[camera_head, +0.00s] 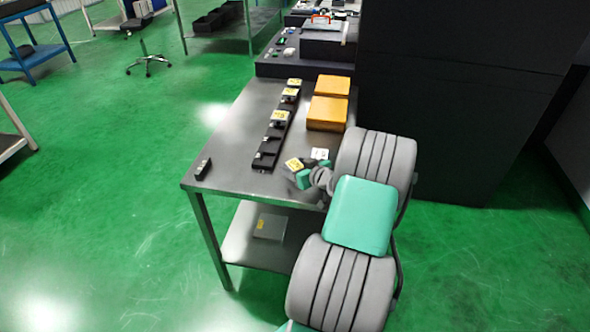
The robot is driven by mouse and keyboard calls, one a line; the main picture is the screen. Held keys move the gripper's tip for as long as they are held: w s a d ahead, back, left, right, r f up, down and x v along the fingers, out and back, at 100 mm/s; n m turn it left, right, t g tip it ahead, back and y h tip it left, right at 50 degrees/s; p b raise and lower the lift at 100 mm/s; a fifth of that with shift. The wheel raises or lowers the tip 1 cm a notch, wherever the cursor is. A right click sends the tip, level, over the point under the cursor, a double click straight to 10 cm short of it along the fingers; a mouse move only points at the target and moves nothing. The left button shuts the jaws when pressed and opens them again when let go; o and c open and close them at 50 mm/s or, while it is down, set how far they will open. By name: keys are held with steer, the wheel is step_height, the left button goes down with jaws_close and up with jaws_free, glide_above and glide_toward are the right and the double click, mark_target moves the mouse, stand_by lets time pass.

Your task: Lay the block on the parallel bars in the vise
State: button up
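My gripper (309,175) is low over the right side of the near bench, at the end of my grey and teal arm. Its fingers are small and partly hidden, so I cannot tell whether they are open or shut. A small block with a yellow marked top (294,164) shows right at the gripper's left side, tilted in the picture. I cannot tell if it is held or only beside the fingers. A white marked piece (320,154) shows just behind the gripper.
A black rack (266,155) on the grey bench (228,150) carries several yellow-topped pieces. Two orange boxes (327,113) (333,86) stand to its right. A small black piece (203,168) lies near the left corner. A dark cabinet (440,110) stands at right.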

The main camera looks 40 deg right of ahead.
jaws_close()
stand_by(0.5)
